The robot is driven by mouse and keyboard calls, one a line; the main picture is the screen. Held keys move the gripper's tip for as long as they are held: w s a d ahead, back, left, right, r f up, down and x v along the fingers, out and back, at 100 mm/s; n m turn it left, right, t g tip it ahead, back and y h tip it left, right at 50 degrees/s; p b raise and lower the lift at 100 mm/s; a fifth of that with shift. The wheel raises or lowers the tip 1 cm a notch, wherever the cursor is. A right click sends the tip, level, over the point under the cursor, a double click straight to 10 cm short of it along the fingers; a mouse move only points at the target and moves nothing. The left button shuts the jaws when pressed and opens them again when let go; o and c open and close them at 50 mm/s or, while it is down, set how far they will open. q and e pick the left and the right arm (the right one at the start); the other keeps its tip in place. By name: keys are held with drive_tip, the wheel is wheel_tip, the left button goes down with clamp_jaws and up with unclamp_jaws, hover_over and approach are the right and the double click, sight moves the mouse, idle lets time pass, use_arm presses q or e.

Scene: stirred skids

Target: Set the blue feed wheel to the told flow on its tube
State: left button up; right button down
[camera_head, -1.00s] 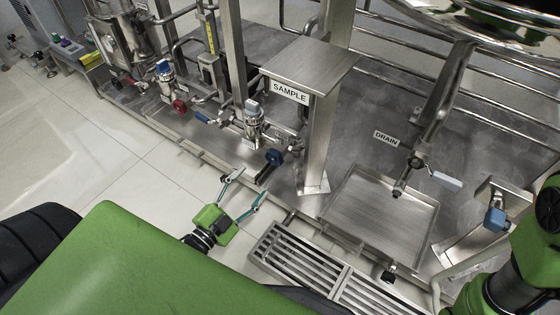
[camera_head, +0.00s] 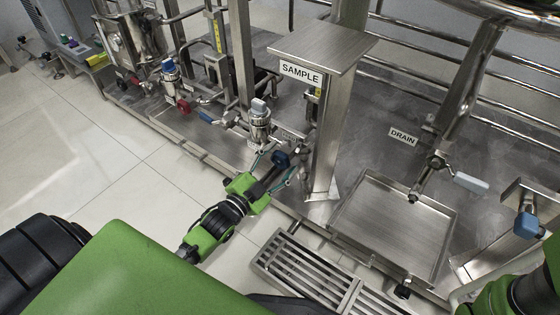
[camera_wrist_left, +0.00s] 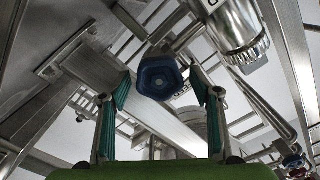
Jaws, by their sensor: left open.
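The dark blue wheel (camera_head: 281,159) sits low on the pipework, left of the SAMPLE post. In the left wrist view it is a blue many-sided knob (camera_wrist_left: 159,77), seen end-on. My left gripper (camera_head: 277,167) is at the wheel, with its teal-padded fingers open. In the left wrist view the fingers (camera_wrist_left: 160,92) stand one on each side of the knob, with gaps showing, so they do not look closed on it. An upright with a yellow scale (camera_head: 219,36) stands further back; I cannot tell whether it is the wheel's tube. My right gripper does not show.
A steel valve body (camera_head: 260,122) is just left of the wheel. The SAMPLE post (camera_head: 328,135) rises close on the right. A drain tray (camera_head: 395,225) and floor grating (camera_head: 305,272) lie to the right and front. Open tiled floor (camera_head: 130,170) is at left.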

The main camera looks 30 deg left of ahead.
use_arm(q)
drive_tip(key=c, duration=1.1)
